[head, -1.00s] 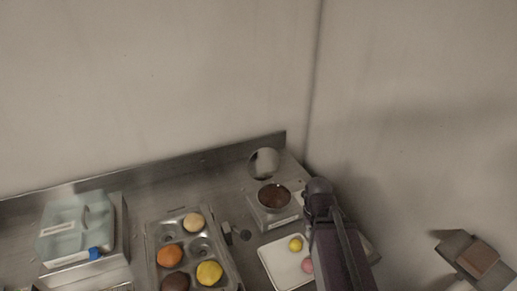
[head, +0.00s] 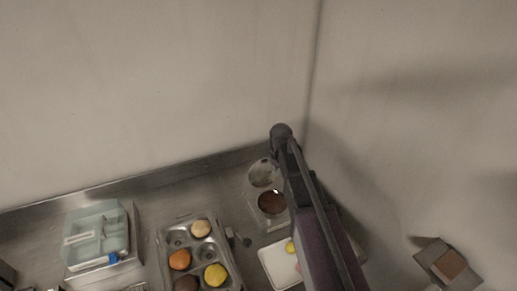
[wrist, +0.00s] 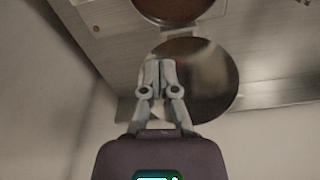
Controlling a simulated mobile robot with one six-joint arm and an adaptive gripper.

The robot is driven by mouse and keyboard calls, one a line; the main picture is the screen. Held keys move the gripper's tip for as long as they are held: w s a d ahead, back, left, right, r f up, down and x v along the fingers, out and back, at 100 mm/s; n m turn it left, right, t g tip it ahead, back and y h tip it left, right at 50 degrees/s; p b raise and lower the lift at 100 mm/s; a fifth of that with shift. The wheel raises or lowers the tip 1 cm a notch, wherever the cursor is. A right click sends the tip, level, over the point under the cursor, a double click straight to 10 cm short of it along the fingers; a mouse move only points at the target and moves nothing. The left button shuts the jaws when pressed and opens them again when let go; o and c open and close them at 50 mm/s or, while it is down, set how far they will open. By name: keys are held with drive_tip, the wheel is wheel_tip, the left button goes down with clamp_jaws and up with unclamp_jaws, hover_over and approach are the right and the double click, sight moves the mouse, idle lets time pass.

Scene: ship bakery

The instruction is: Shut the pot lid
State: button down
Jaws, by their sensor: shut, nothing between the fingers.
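The pot (head: 271,203) is a round vessel with brown contents, set on a square base at the back right of the counter. Its round shiny lid (head: 263,174) stands open at the pot's back edge, by the wall. In the wrist view the lid (wrist: 212,82) shows as a large disc, with the pot (wrist: 172,8) beyond it at the top edge. My gripper (wrist: 160,64) is shut and empty, its fingertips overlapping the left part of the lid in that view. I cannot tell whether they touch it. In the head view my arm hides the gripper.
A muffin tray (head: 201,247) with several coloured buns stands left of the pot. A white tray (head: 277,263) with a yellow ball is in front of the pot, partly behind my arm. A pale teal box (head: 97,232) is further left. Walls close the back and right.

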drive_tip(key=w+a+r+n+p, duration=0.1)
drive_tip(key=w+a+r+p, duration=0.5)
drive_tip(key=w, duration=0.5)
wheel_tip(320, 180, up, 2)
drive_tip(key=shift+a+r+n+p, duration=0.1)
drive_tip(key=shift+a+n+p, duration=0.3)
drive_tip(key=shift+a, duration=0.55)
drive_tip(key=shift+f+b, duration=0.25)
drive_tip(key=shift+b, duration=0.05)
wheel_tip(320, 180, down, 10)
drive_tip(key=w+b, duration=0.1)
drive_tip(key=b, duration=0.9)
drive_tip(key=shift+s+d+r+p, duration=0.15)
drive_tip(key=shift+s+r+p, duration=0.05)
drive_tip(key=shift+s, duration=0.35)
drive_tip(key=shift+s+d+r+p, duration=0.2)
drive_tip(key=shift+s+p, duration=0.05)
drive_tip(key=shift+s, duration=0.25)
drive_tip(key=shift+s+d+r+p, duration=0.15)
drive_tip(key=shift+s+r+p, duration=0.05)
drive_tip(key=shift+s, duration=0.35)
drive_tip(key=shift+d, duration=0.15)
